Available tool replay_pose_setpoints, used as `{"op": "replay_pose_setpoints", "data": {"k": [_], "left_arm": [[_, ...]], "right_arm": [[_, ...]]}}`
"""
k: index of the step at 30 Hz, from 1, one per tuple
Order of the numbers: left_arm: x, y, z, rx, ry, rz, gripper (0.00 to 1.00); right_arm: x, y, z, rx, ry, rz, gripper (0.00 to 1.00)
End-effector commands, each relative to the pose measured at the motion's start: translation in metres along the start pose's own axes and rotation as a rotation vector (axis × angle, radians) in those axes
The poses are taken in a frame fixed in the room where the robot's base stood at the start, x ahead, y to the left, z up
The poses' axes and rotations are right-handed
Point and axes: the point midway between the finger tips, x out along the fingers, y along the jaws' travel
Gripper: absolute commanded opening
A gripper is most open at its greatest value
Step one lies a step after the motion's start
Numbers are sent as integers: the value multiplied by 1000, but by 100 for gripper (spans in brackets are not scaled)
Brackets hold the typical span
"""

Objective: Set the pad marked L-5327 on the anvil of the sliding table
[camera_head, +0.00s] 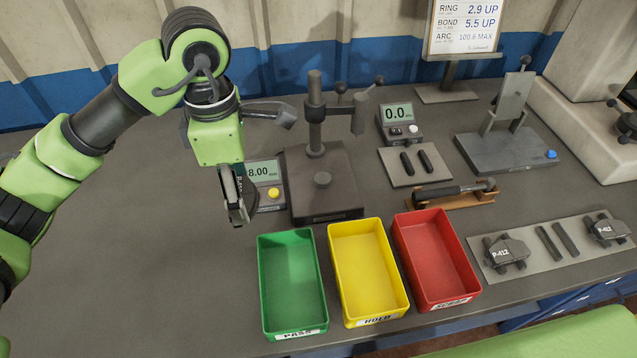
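My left gripper (240,218) hangs pointing down, left of the gauge stand and above the grey bench. Dark, flat, curved parts show at its fingers. I cannot tell whether these are only the fingers or include a held pad, and no L-5327 mark is readable. Nothing rests on the anvil. I cannot tell from this view whether the base slides. My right gripper is not in view.
A readout showing 8.00 (264,171) stands behind the gripper, left of the stand. Empty green (290,257), yellow (366,245) and red (436,231) bins stand in front. A tray (545,262) with parts marked P-412 lies right. The left bench is clear.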

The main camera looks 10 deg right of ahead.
Motion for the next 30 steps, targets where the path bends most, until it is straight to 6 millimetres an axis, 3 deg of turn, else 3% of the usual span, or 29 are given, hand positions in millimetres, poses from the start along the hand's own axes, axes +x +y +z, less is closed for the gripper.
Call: {"op": "replay_pose_setpoints", "data": {"k": [1, 5, 14, 26, 30], "left_arm": [[12, 0, 0, 0, -1, 1, 31], [23, 0, 0, 0, -1, 1, 31], [25, 3, -4, -2, -1, -1, 31], [62, 56, -75, -8, 2, -4, 31], [90, 69, -91, -4, 0, -4, 31]], "right_arm": [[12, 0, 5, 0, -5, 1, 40], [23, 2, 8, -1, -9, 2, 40], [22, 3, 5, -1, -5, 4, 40], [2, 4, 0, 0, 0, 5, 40], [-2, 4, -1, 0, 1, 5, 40]]}}
